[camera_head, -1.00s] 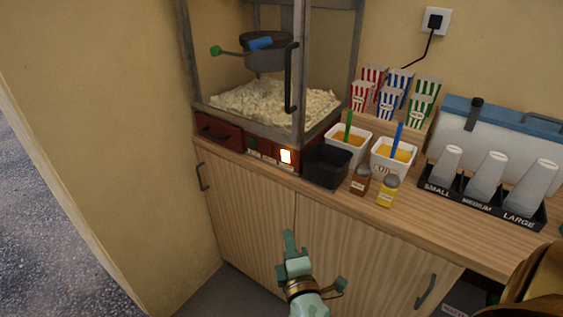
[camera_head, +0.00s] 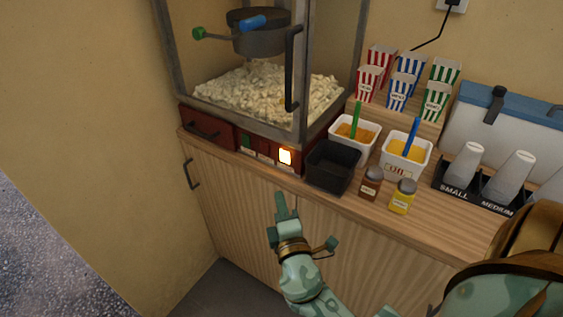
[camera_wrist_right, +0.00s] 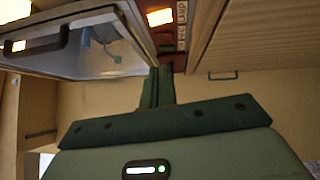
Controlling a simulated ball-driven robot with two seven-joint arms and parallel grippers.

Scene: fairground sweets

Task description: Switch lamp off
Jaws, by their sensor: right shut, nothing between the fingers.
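The lamp switch (camera_head: 285,156) is a lit, glowing yellow-white rocker on the red base panel of the popcorn machine (camera_head: 310,133). It also glows at the top of the right wrist view (camera_wrist_right: 160,17), beside a small label (camera_wrist_right: 182,12) that seems to read LAMP. My right gripper (camera_head: 281,198) is shut and empty, in front of the counter edge, below the switch and apart from it. Its shut fingers also show in the right wrist view (camera_wrist_right: 160,73), pointing towards the panel. My left gripper is not in view.
A green switch (camera_head: 246,140) sits left of the lit one. A black bin (camera_head: 331,168) stands just right of the panel. The space before the panel is clear.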

